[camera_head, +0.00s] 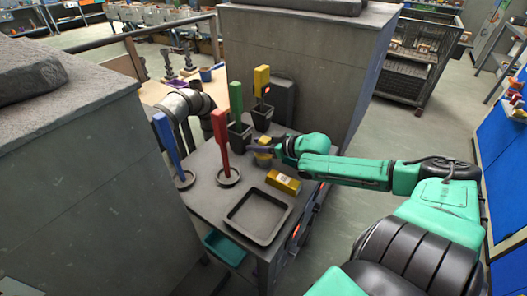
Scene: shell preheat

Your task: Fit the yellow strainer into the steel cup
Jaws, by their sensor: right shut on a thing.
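My right gripper (268,148) reaches in from the right, low over the grey worktable (205,203). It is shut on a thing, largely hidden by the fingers. A small yellow piece (263,160) shows just below the fingers and looks like the yellow strainer. I cannot tell whether it touches the table or sits in something. No steel cup can be made out clearly. A yellow block-like piece (283,182) with a pale label lies on the table in front of the gripper. My left gripper is not in view.
A green-handled tool (237,100) and a yellow-handled tool (262,80) stand in dark cups behind the gripper. Red (220,128) and blue (166,140) upright handles stand on round bases at left. An empty dark tray (258,216) lies in front. Large grey blocks flank the table.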

